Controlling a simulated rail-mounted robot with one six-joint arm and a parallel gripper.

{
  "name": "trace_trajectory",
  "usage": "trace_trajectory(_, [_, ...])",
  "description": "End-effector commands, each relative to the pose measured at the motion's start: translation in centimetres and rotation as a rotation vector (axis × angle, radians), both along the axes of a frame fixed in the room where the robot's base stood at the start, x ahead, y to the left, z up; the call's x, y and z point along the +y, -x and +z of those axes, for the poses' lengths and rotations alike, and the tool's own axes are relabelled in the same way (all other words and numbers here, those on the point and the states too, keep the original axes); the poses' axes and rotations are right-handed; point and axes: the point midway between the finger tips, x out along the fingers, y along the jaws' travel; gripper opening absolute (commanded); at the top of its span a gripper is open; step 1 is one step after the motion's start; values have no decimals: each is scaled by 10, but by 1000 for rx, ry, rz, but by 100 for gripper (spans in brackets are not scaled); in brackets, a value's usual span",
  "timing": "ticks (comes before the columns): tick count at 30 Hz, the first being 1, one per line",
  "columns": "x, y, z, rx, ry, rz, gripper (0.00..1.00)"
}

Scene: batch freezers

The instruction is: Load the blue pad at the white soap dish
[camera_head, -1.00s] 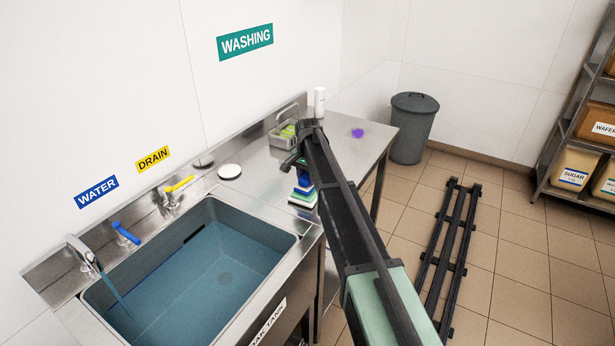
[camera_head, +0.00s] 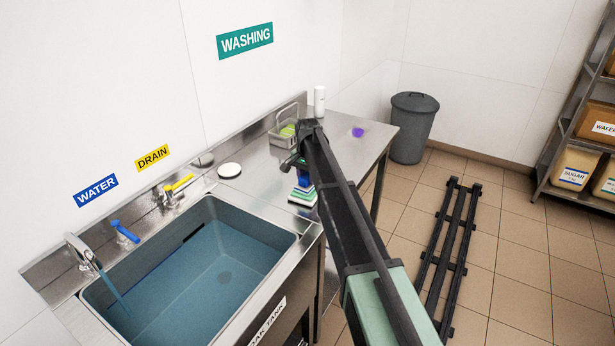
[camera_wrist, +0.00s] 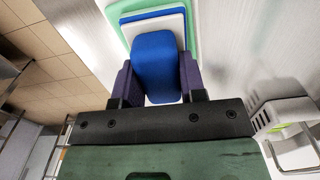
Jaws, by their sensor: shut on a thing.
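My gripper (camera_wrist: 156,78) is shut on a blue block (camera_wrist: 155,58), with a dark finger on each side of it. Just beyond the block lies a stack of flat pads with blue, white and green (camera_wrist: 104,8) layers. In the head view the held block (camera_head: 304,179) is right above the stack (camera_head: 302,197), near the counter's front edge. I cannot tell whether the block touches the stack. My arm hides part of both. A round white dish (camera_head: 230,170) lies on the counter to the left, between the stack and the wall.
A sink (camera_head: 200,260) with bluish water and a running tap (camera_head: 82,250) is at the left. A grey caddy (camera_head: 283,136) and a white bottle (camera_head: 319,100) stand behind my arm. A purple item (camera_head: 358,132) lies at the counter's right. The counter around the dish is clear.

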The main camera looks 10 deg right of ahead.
Motion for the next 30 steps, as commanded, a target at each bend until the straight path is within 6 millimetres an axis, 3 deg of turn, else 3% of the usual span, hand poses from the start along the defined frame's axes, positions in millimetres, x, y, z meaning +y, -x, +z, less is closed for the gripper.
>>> trace_trajectory(14, [0, 1, 2, 1, 0, 0, 19])
trace_trajectory(30, [0, 1, 59, 1, 0, 0, 19])
